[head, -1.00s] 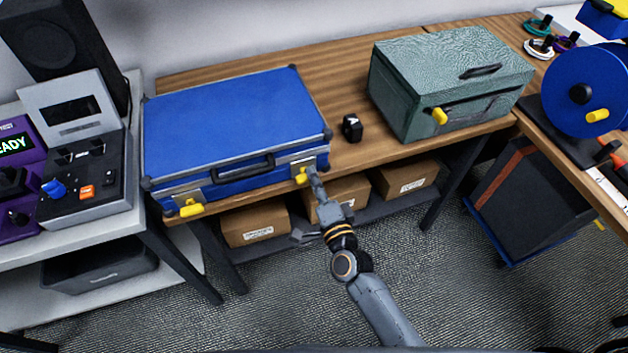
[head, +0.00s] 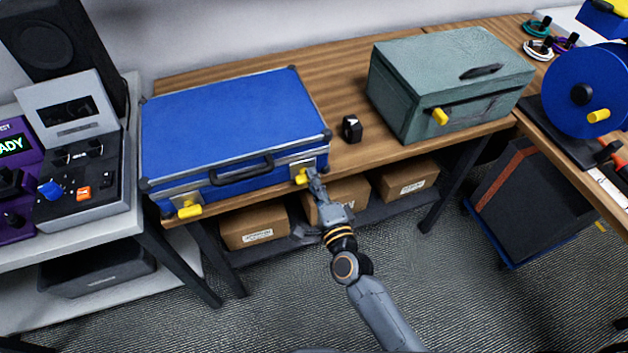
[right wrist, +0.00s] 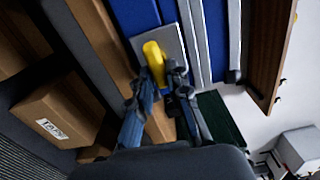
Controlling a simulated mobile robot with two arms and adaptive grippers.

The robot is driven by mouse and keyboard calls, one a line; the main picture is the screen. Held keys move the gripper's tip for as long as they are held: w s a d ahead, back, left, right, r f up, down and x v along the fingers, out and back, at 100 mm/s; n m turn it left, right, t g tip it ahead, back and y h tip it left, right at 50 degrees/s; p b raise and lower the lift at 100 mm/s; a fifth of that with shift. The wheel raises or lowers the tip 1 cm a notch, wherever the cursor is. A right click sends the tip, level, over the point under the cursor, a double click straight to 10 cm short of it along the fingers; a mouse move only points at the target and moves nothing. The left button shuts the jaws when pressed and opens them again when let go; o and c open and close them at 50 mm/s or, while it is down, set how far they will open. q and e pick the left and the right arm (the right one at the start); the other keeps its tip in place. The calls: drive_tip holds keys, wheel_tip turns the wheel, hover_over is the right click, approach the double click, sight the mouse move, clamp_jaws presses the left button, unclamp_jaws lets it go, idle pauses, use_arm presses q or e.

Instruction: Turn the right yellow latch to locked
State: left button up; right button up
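The blue case (head: 230,115) lies closed on the wooden bench, with two yellow latches on its front. The right yellow latch (head: 301,177) is at the case's front right corner, on a silver plate. My right gripper (head: 312,181) is at this latch, reaching up from below. In the right wrist view, the yellow latch (right wrist: 154,60) has its lower end between the fingertips of my right gripper (right wrist: 162,78), which look closed in on it. The fingers partly hide the latch. The left yellow latch (head: 190,210) juts from the case's front left. My left gripper is out of view.
A small black object (head: 352,128) and a green box (head: 450,80) with a yellow handle stand right of the case. Cardboard boxes (head: 255,227) sit on the shelf below. A grey device (head: 85,175) stands at the left.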

drive_tip(key=shift+o, duration=1.4)
drive_tip(key=shift+s, duration=0.15)
drive_tip(key=v, duration=1.1)
drive_tip(key=shift+s, duration=0.35)
drive_tip(key=shift+d, duration=0.15)
drive_tip(key=s+d+f+n+g+h, duration=0.1)
drive_tip(key=s+d+f+n+g, duration=0.15)
drive_tip(key=f, duration=0.75)
drive_tip(key=s+d+f+n+g+h, duration=0.1)
drive_tip(key=s+d+f+n+g, duration=0.2)
drive_tip(key=f, duration=0.7)
drive_tip(key=s+d+f+n+g, duration=0.25)
drive_tip(key=s+f+n, duration=0.2)
drive_tip(key=f, duration=0.65)
drive_tip(key=s+d+f+n+g+h, duration=0.1)
drive_tip(key=s+d+f+n+g, duration=0.1)
drive_tip(key=s+f, duration=0.3)
drive_tip(key=s+d+f+n+g+h, duration=0.1)
drive_tip(key=s+d+f+n+g, duration=0.1)
drive_tip(key=s, duration=0.8)
drive_tip(key=s+d+f+n+g+h, duration=0.1)
drive_tip(key=s+d+f+n+g, duration=0.2)
drive_tip(key=s+d+f, duration=0.3)
drive_tip(key=shift+s+f+g+h, duration=0.3)
drive_tip(key=shift+s+f+g, duration=0.3)
drive_tip(key=shift+s+f, duration=0.4)
drive_tip(key=shift+s+d+r, duration=0.1)
drive_tip(key=shift+s+r, duration=0.05)
